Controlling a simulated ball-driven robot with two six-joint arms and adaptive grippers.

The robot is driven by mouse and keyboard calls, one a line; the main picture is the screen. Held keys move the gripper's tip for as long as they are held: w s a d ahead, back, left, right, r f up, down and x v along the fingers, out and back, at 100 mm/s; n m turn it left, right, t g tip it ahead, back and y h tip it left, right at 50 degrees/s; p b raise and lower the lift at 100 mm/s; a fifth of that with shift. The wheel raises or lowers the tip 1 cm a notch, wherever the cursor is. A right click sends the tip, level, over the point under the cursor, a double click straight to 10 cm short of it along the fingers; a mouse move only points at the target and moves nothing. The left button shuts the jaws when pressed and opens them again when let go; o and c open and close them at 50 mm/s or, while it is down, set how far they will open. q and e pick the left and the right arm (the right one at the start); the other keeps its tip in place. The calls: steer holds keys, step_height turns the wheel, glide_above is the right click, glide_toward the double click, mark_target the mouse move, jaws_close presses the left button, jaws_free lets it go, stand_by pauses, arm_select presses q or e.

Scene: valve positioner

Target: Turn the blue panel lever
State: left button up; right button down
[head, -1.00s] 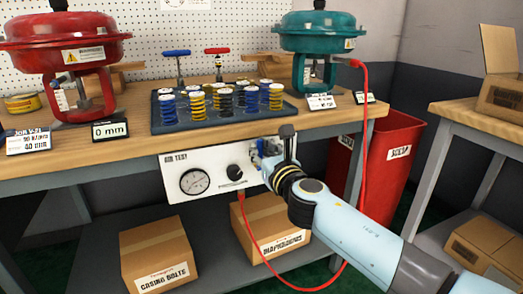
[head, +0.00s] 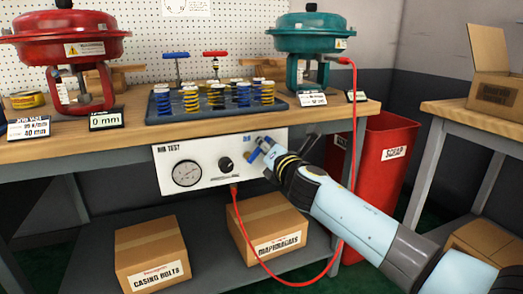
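The blue panel lever (head: 257,153) is at the upper right of the white air test panel (head: 205,182) under the bench front. It slants from upper right to lower left. My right gripper (head: 284,156) is right at the lever, coming from the lower right. One dark finger points up and right, apart from the lever. The other finger is partly hidden by the gripper body, so I cannot tell whether it grips the lever. My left gripper is not in view.
The panel also has a round gauge (head: 187,173) and a black knob (head: 225,164). A red hose (head: 246,240) loops below it. The wooden bench (head: 100,148) overhangs the panel. Cardboard boxes (head: 150,255) sit below, and a red scrap bin (head: 385,165) stands to the right.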

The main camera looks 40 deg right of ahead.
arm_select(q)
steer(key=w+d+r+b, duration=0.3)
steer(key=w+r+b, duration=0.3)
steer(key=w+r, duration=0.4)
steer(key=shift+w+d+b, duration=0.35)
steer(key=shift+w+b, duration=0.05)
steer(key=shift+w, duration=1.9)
arm_select(e)
steer(key=shift+s+d+f+m, duration=0.1)
steer(key=shift+d+f+m, duration=0.4)
steer(key=shift+m, duration=1.15)
steer(key=shift+s+d+f+m, duration=0.1)
steer(key=shift+f+m, duration=0.85)
steer(key=shift+m, duration=0.75)
steer(key=shift+s+d+f+m, duration=0.1)
steer(key=shift+d+f+m, duration=0.15)
steer(key=shift+f+m, duration=0.95)
steer(key=shift+r+m, duration=0.45)
steer(key=shift+r, duration=0.05)
